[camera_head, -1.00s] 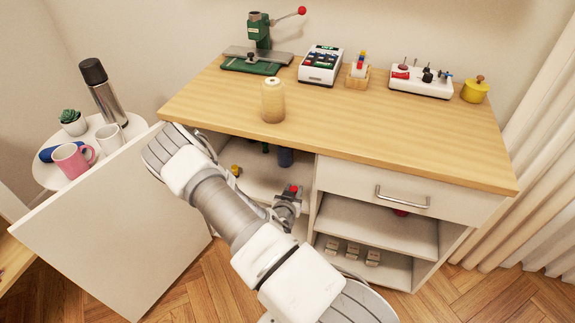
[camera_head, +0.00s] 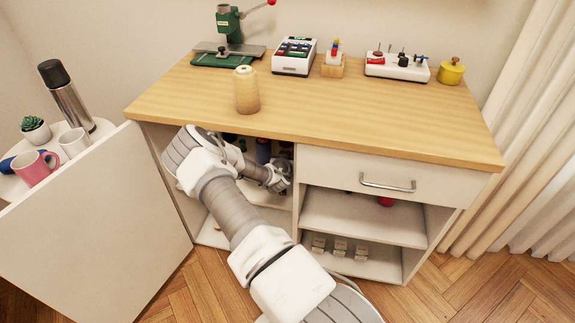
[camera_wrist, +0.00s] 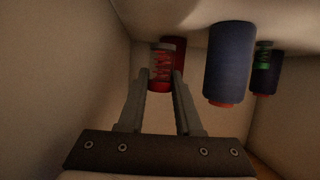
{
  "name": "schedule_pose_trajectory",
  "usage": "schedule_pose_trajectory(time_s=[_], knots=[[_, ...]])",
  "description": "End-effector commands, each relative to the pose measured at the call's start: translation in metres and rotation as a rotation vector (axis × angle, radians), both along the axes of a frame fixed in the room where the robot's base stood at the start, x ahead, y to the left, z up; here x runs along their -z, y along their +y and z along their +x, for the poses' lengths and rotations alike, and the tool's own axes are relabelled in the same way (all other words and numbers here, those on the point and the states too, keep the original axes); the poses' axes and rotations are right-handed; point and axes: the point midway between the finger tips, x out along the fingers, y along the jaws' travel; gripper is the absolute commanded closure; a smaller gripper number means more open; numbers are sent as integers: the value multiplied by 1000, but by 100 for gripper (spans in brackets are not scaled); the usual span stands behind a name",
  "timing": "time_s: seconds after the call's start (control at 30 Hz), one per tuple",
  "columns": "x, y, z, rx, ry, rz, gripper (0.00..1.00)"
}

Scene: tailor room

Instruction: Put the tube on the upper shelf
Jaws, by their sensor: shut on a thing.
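The tube (camera_wrist: 161,66), clear-looking with red inside and a red end, is held between the fingertips of my gripper (camera_wrist: 160,88) in the wrist view. In the head view my gripper (camera_head: 279,174) is inside the open left compartment of the cabinet, at the level of its upper shelf (camera_wrist: 188,18). That shelf's surface shows along the top of the wrist view, which looks upside down. The tube is close to the shelf surface; I cannot tell whether it touches. In the head view the tube is hidden or too small to make out.
A blue spool (camera_wrist: 229,63) and a dark spool with green (camera_wrist: 264,68) stand beside the tube on the shelf. A red object (camera_wrist: 177,50) is just behind it. The open cabinet door (camera_head: 105,225) is at left. The tabletop (camera_head: 330,120) overhangs the compartment.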

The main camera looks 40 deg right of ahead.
Motion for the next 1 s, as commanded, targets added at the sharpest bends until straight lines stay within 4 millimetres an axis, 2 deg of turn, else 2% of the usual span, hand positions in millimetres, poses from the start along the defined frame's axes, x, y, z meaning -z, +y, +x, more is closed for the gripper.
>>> schedule_pose_trajectory(time_s=[0.13,0.3,0.73,0.77,0.9,0.93,1.0], knots=[[14,0,0,0,1,-1,100],[40,-1,1,-2,0,-2,100],[42,-3,3,-1,-2,0,100],[42,-3,3,-1,-1,0,65],[42,-3,3,-1,-1,0,40],[42,-3,3,-1,-1,0,36],[42,-3,3,0,-1,-1,36]])
